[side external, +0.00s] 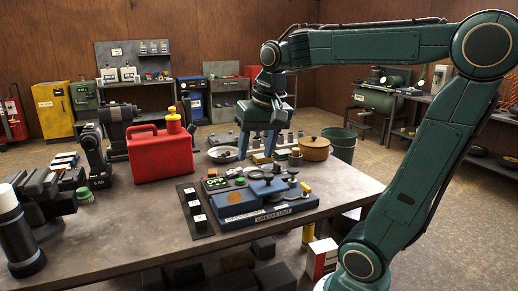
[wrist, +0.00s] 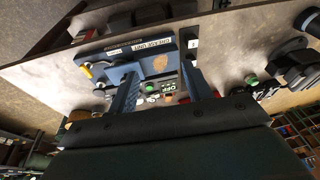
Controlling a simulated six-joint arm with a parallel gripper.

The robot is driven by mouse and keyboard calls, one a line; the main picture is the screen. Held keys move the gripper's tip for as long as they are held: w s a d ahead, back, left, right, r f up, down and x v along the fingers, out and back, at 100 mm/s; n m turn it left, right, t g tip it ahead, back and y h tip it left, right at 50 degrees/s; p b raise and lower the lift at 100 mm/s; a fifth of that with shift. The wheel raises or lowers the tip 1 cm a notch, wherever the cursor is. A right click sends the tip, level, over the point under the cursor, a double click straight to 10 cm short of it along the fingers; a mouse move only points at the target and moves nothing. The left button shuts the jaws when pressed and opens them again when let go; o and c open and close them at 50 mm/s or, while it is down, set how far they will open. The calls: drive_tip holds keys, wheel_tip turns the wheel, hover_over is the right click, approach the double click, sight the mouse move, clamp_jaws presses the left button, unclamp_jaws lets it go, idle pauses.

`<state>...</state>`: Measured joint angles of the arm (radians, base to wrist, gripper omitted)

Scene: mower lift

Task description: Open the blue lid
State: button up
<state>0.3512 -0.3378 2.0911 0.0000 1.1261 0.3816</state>
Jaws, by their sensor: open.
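The blue grease unit (side external: 283,209) sits near the front of the table, with white labels on its front edge. The wrist view shows the open fingers too (wrist: 160,75).
A red fuel can (side external: 160,155) stands left of the unit. A black switch strip (side external: 195,211) and an OFF panel (side external: 214,184) adjoin the unit. A wooden pot (side external: 314,149) and small parts stand behind. The front left tabletop (side external: 140,222) is clear.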

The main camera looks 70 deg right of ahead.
drive_tip(key=w+d+m+g, duration=0.25)
drive_tip(key=d+m, duration=0.25)
drive_tip(key=d, duration=0.5)
drive_tip(key=m+y, duration=0.1)
drive_tip(key=m, duration=0.4)
hover_over(268, 175)
drive_tip(key=shift+d+f, duration=0.1)
drive_tip(key=shift+f, duration=0.15)
drive_tip(key=shift+f, duration=0.1)
wheel_tip(268, 175, down, 14)
drive_tip(key=shift+r, duration=0.2)
